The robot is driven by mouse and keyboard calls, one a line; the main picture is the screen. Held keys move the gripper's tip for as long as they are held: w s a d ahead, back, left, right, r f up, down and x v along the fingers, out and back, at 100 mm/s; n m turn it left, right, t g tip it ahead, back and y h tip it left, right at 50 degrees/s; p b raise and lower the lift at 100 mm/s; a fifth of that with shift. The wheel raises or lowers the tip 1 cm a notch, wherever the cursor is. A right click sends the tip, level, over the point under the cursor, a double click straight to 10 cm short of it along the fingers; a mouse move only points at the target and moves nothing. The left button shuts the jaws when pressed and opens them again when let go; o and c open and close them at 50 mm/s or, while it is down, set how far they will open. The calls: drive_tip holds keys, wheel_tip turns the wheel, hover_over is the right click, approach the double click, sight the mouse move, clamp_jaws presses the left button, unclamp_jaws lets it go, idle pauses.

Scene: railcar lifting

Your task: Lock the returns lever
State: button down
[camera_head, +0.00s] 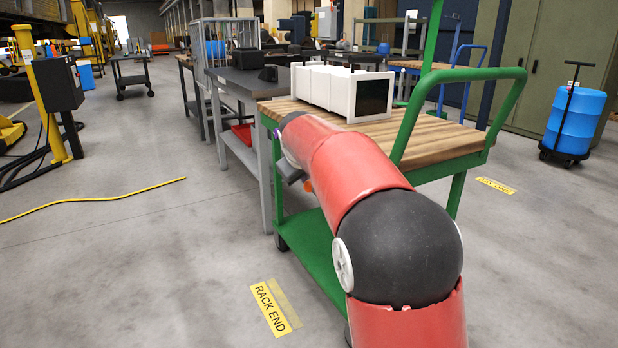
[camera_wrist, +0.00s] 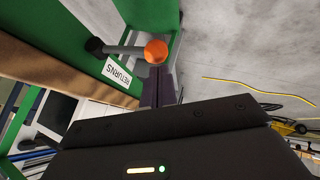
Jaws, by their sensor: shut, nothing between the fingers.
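The returns lever (camera_wrist: 125,49) shows in the wrist view as a short grey rod on a dark pivot, fixed to a green cart frame and ending in an orange ball knob (camera_wrist: 155,51). A white "RETURNS" label (camera_wrist: 117,71) is beside it. My gripper (camera_wrist: 161,76) is shut and empty, its dark fingers pointing toward the knob. In the picture the fingertips lie just below the knob; whether they touch it I cannot tell. In the head view my arm hides most of the lever, and only a bit of the orange knob (camera_head: 308,186) shows.
The green cart (camera_head: 322,262) has a wooden top (camera_head: 430,139) bearing a white boxy unit (camera_head: 335,92). A grey table (camera_head: 247,80) stands behind it. A yellow cable (camera_head: 95,199) lies on the floor at left. The floor left of the cart is mostly clear.

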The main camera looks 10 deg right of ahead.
wheel_tip(320, 180, down, 7)
drive_tip(key=h+b, duration=0.1)
drive_tip(key=b, duration=0.5)
drive_tip(key=shift+r+n+t+h, duration=0.2)
drive_tip(key=shift+n+t+h, duration=0.2)
drive_tip(key=shift+f, duration=0.15)
